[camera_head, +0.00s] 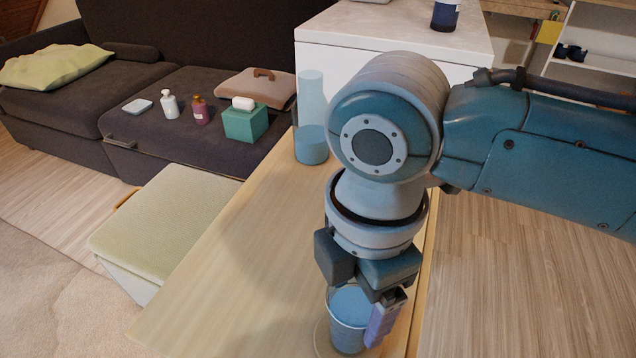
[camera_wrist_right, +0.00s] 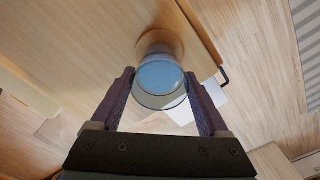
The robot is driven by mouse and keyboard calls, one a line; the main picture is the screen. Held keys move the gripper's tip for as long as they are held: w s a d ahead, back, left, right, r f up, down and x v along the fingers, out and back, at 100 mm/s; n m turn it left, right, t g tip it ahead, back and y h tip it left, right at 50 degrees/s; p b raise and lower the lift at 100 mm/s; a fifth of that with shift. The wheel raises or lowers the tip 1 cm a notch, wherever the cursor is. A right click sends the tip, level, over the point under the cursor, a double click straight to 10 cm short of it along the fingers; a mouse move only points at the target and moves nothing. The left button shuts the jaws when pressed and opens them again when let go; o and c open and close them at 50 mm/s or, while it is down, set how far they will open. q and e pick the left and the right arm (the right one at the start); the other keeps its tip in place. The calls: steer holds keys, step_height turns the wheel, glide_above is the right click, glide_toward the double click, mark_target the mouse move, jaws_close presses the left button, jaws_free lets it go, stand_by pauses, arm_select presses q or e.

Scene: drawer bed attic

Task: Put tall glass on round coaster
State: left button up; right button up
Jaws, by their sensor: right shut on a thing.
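A clear tall glass (camera_head: 347,318) with blue contents is at the near end of the wooden table. My right gripper (camera_head: 366,306) points down and is shut on it; the glass hides part of one finger. In the right wrist view the glass (camera_wrist_right: 161,84) sits between the two purple fingers of the gripper (camera_wrist_right: 165,100). A pale round edge, seemingly the round coaster (camera_head: 321,340), shows under the glass at its left; a tan round shape (camera_wrist_right: 158,40) shows beyond the glass in the wrist view. I cannot tell whether the glass touches it. My left gripper is not in view.
A blue carafe (camera_head: 311,118) stands at the far end of the wooden table (camera_head: 230,270). The table between is clear. A white cabinet (camera_head: 440,45) stands behind. A cream-topped box (camera_head: 165,215) and a dark sofa (camera_head: 90,110) with small items are at left.

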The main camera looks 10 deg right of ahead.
steer(key=shift+f, duration=0.25)
steer(key=shift+f, duration=0.15)
steer(key=o, duration=1.4)
step_height(320, 180, up, 12)
steer(key=r+p, duration=0.1)
steer(key=p, duration=0.3)
steer(key=s+a+f+m+t+y, duration=0.2)
steer(key=s+a+f+m+y, duration=0.1)
steer(key=s+m, duration=0.4)
steer(key=s+d+m+h, duration=0.1)
steer(key=d+m, duration=0.2)
steer(key=d, duration=0.1)
steer(key=s+d+m+t+h, duration=0.1)
steer(key=s+d+m, duration=0.1)
steer(key=d+m, duration=0.2)
steer(key=s+d+m, duration=0.2)
steer(key=d+m, duration=0.2)
steer(key=shift+s+d+t+h, duration=0.1)
steer(key=shift+d+t+h, duration=0.05)
steer(key=shift+t+h, duration=0.2)
